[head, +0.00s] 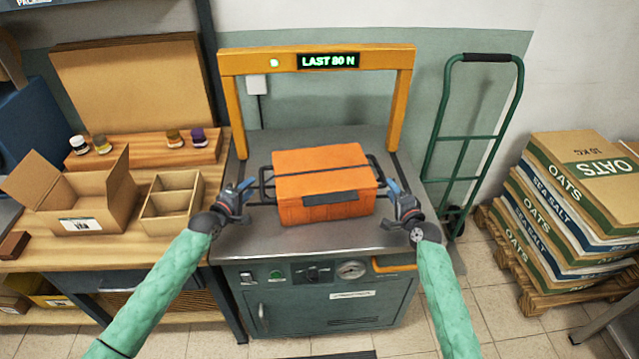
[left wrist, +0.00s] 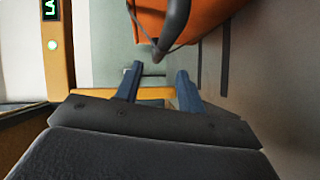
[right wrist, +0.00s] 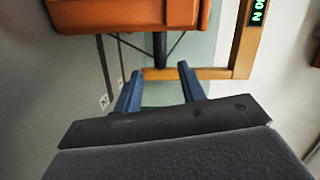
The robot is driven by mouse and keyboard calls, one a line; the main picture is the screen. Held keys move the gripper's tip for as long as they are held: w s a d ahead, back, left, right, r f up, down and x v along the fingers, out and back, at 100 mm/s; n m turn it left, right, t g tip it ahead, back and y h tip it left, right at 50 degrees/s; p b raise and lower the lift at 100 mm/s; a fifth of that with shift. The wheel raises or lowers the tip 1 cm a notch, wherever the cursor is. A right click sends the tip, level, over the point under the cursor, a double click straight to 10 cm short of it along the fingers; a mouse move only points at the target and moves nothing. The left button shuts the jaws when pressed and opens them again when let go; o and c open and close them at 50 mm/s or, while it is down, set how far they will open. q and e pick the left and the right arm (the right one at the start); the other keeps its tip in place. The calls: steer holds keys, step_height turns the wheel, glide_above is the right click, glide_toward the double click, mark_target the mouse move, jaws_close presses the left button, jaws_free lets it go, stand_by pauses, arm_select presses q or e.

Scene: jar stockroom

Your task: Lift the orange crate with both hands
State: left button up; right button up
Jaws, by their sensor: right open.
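The orange crate (head: 300,207) sits on the steel top of a machine (head: 300,142), with a dark strap across its lid and a dark bar handle on each side. My left gripper (head: 246,188) is at the crate's left handle (head: 264,184). In the left wrist view its fingers (left wrist: 160,76) are apart, with the dark handle (left wrist: 175,22) just beyond the tips. My right gripper (head: 396,188) is at the right handle, its fingers (right wrist: 158,74) apart. In the right wrist view that handle (right wrist: 159,50) shows end-on just beyond the tips. Neither gripper holds anything.
An orange arch (head: 232,64) with a "LAST 80 N" display stands behind the crate. A wooden bench (head: 70,250) with open cardboard boxes and small jars is at left. A green hand truck (head: 466,138) and a pallet (head: 525,285) of sacks stand at right.

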mark_target(261, 175)
arm_select(q)
steer(key=shift+r, duration=0.15)
arm_select(e)
steer(key=shift+s+r, duration=0.1)
steer(key=shift+r, duration=0.05)
arm_select(q)
steer(key=shift+x, duration=3.85)
arm_select(e)
steer(key=shift+x, duration=3.9)
arm_select(q)
jaws_close()
arm_select(e)
jaws_close()
